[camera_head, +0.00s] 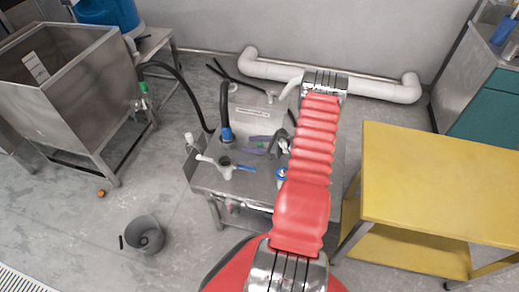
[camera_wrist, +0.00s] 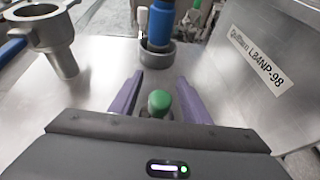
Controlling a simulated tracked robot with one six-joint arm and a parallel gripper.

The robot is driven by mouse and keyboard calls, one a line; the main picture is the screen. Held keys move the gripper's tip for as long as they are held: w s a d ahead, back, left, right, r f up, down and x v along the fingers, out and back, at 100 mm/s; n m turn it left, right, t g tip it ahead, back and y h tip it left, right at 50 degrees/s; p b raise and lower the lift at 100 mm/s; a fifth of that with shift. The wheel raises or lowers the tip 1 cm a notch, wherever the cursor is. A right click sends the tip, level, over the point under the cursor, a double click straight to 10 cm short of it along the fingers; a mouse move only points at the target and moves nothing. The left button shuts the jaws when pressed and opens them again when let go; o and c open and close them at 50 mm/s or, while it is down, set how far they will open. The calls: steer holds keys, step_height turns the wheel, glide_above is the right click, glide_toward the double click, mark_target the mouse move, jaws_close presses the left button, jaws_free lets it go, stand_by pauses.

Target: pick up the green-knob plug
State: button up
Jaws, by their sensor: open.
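The green-knob plug (camera_wrist: 159,103) shows in the wrist view as a rounded green knob on a darker base, between the two purple fingers. My gripper (camera_wrist: 159,78) is open, with one finger on each side of the knob and a visible gap to each. The plug's lower part is hidden by the front of my gripper. In the head view my gripper (camera_head: 259,143) is low over the steel table (camera_head: 207,181), in front of a metal box.
A metal funnel-like holder (camera_wrist: 55,38) with a blue handle is at left. A blue hose end (camera_wrist: 160,22) stands in a grey ring ahead. A labelled steel box (camera_wrist: 262,62) is close on the right. A yellow table (camera_head: 440,185) and bucket (camera_head: 146,234) stand apart.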

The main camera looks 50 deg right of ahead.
steer(key=shift+c, duration=0.5)
jaws_close()
step_height(320, 180, up, 10)
stand_by(0.7)
stand_by(0.5)
